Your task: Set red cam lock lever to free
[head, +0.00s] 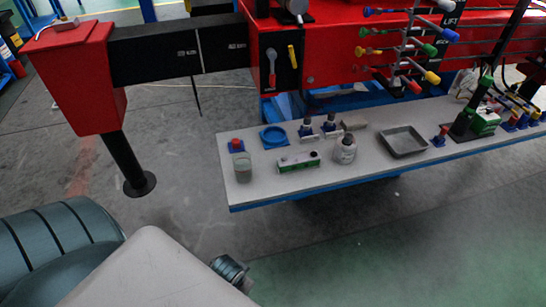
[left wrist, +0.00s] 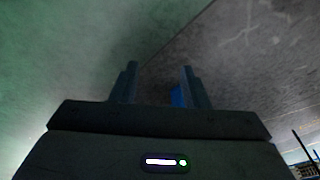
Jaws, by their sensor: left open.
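A red lever (head: 272,70) sits on a black panel on the red crane body, at the top middle of the head view. It stands roughly vertical, with its rounder end at the top. A shorter yellow lever (head: 292,57) is just right of it on the same panel. My left gripper (left wrist: 160,85) shows in the left wrist view with its two fingers apart and nothing between them. It faces the grey and green floor, and the red lever is not in that view. My right gripper is not in view.
A grey bench (head: 225,155) below the panel carries bottles, small blocks and a metal tray (head: 403,141). A red-and-black outrigger beam (head: 175,50) and its leg (head: 124,165) stand at left. Several colored control levers (head: 404,60) are at right. Floor in front is clear.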

